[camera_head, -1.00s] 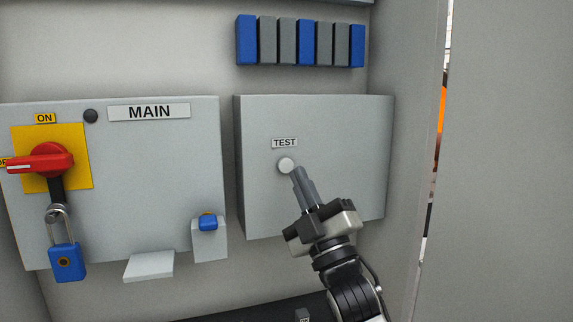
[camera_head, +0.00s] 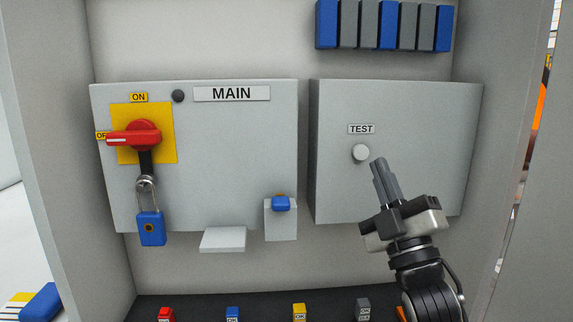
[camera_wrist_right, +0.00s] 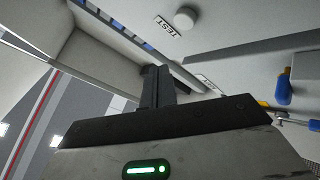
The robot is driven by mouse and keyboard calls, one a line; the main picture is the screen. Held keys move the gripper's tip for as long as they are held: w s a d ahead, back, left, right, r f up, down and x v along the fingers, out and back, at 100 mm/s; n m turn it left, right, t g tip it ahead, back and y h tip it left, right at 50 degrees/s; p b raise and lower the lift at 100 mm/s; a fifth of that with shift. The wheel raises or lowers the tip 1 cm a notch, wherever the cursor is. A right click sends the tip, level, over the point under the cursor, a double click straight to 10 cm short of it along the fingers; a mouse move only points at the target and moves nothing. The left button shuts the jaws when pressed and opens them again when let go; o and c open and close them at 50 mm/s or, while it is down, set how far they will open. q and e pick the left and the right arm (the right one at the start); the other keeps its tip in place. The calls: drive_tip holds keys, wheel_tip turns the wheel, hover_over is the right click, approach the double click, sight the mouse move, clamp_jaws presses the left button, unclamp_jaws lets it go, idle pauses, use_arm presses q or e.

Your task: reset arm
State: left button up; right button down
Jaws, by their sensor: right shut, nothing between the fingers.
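My right gripper (camera_head: 379,172) is shut and empty, with its fingertips just to the lower right of the white TEST button (camera_head: 361,152) in the head view. A small gap shows between the fingertips and the button. The button is on the grey TEST box (camera_head: 463,150). In the right wrist view the closed fingers (camera_wrist_right: 157,85) stand below the button (camera_wrist_right: 186,17) and the TEST label. My left gripper is not in view.
The MAIN box (camera_head: 240,140) carries a red rotary switch (camera_head: 135,137) on a yellow plate, with a blue padlock (camera_head: 151,228) hanging below. A blue item (camera_head: 281,204) sits on a small holder. Cabinet walls close in both sides. Several small coloured items stand on the dark floor.

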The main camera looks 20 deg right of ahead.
drive_tip(key=s+a+f+m+g+y, duration=0.1)
drive_tip(key=a+f+m+g, duration=0.2)
drive_tip(key=f, duration=0.9)
drive_tip(key=a+f+m+g+y, duration=0.15)
drive_tip(key=a+f+g, duration=0.3)
drive_tip(key=f, duration=0.65)
drive_tip(key=s+a+f+m+g+y, duration=0.1)
drive_tip(key=s+a+f+m+g, duration=0.1)
drive_tip(key=s+a+f+g, duration=0.2)
drive_tip(key=s+a+f+m+g+y, duration=0.1)
drive_tip(key=s+a+f+m+g, duration=0.2)
drive_tip(key=s+f, duration=0.8)
wheel_tip(320, 180, down, 5)
drive_tip(key=shift+a+r+g, duration=0.2)
drive_tip(key=shift+a+g, duration=0.45)
drive_tip(key=shift+g, duration=0.3)
